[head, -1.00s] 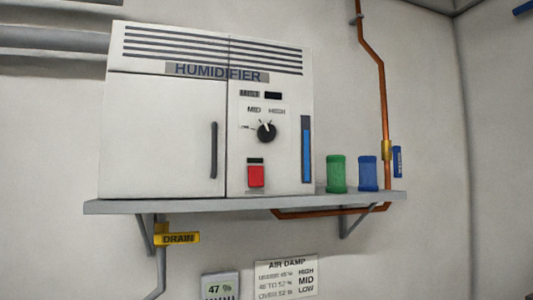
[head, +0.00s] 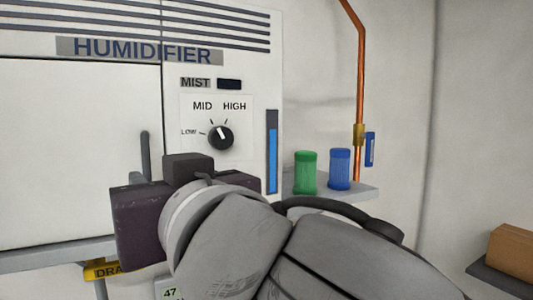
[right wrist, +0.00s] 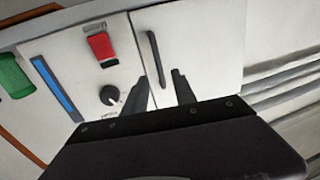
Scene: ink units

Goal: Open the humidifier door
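The white humidifier (head: 230,75) stands on a wall shelf, its plain door (head: 65,130) on the left shut against the body. The dark vertical door handle (head: 145,152) shows only its upper part in the head view; my right gripper (head: 140,185) covers the rest. In the right wrist view, turned nearly upside down, the whole handle (right wrist: 154,50) shows on the door (right wrist: 205,45). The right gripper's two fingers (right wrist: 159,74) are open, one on each side of the handle's line, near one end. I cannot tell whether they touch it. My left gripper is not in view.
The dial (head: 220,137), red switch (right wrist: 101,46) and blue gauge (head: 272,150) are beside the door. Green (head: 305,172) and blue (head: 340,168) canisters stand on the shelf (head: 362,190) near a copper pipe (head: 362,80). A yellow drain tag (head: 100,271) hangs below.

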